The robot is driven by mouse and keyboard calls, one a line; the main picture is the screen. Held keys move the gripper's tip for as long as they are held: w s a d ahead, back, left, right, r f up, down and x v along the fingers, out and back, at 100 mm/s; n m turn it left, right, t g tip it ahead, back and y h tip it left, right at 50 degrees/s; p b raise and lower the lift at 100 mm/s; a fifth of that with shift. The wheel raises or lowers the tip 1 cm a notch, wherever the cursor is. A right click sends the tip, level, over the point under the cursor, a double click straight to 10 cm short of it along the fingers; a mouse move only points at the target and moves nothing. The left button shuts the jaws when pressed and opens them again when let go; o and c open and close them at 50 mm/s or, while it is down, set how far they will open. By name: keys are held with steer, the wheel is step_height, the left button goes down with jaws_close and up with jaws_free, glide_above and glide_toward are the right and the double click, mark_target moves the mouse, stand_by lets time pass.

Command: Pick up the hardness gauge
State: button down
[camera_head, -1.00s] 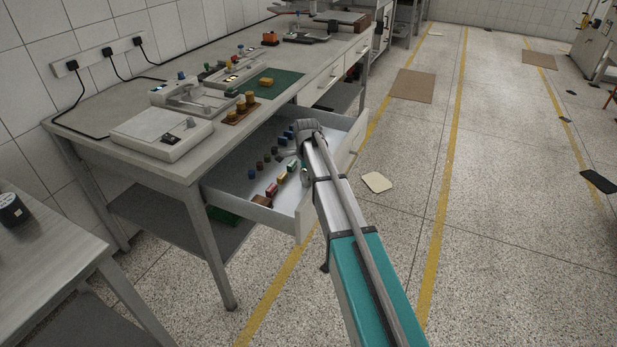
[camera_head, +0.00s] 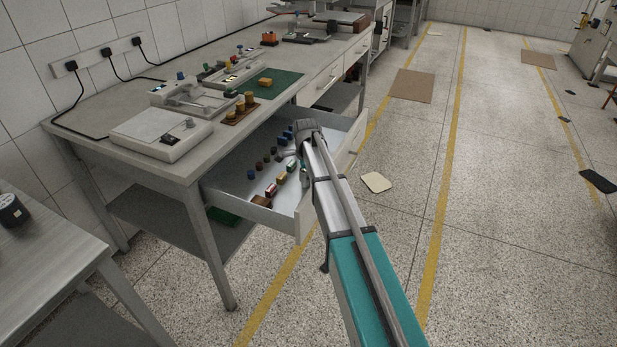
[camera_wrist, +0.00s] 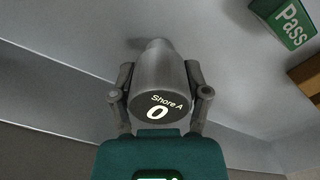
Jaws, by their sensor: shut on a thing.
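The hardness gauge (camera_wrist: 160,85) is a grey, rounded cylinder with a dark end face reading "Shore A" and "0". It fills the middle of the wrist view. My gripper (camera_wrist: 161,88) is shut on it, one finger on each side. The gauge's tip points down toward the grey drawer floor, with a dark shadow near it; I cannot tell whether it touches. In the head view my arm reaches over the right side of the open drawer (camera_head: 225,185), and its links hide the gripper and most of the gauge.
Several small coloured blocks and pieces (camera_head: 271,190) lie in the drawer. A green "Pass" block (camera_wrist: 291,22) and a brown block (camera_wrist: 308,78) lie right of the gauge. The drawer walls are close by. The bench (camera_head: 75,120) above carries a scale (camera_head: 150,130) and other instruments.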

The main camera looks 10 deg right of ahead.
steer(key=shift+r, duration=0.2)
step_height(320, 180, up, 10)
steer(key=p, duration=0.9)
steer(key=shift+f+p, duration=0.25)
steer(key=shift+p, duration=0.15)
steer(key=c, duration=0.7)
jaws_free()
steer(key=shift+c, duration=0.2)
steer(key=c, duration=0.4)
step_height(320, 180, up, 10)
steer(key=p, duration=0.9)
steer(key=shift+f, duration=0.25)
steer(key=shift+d, duration=0.15)
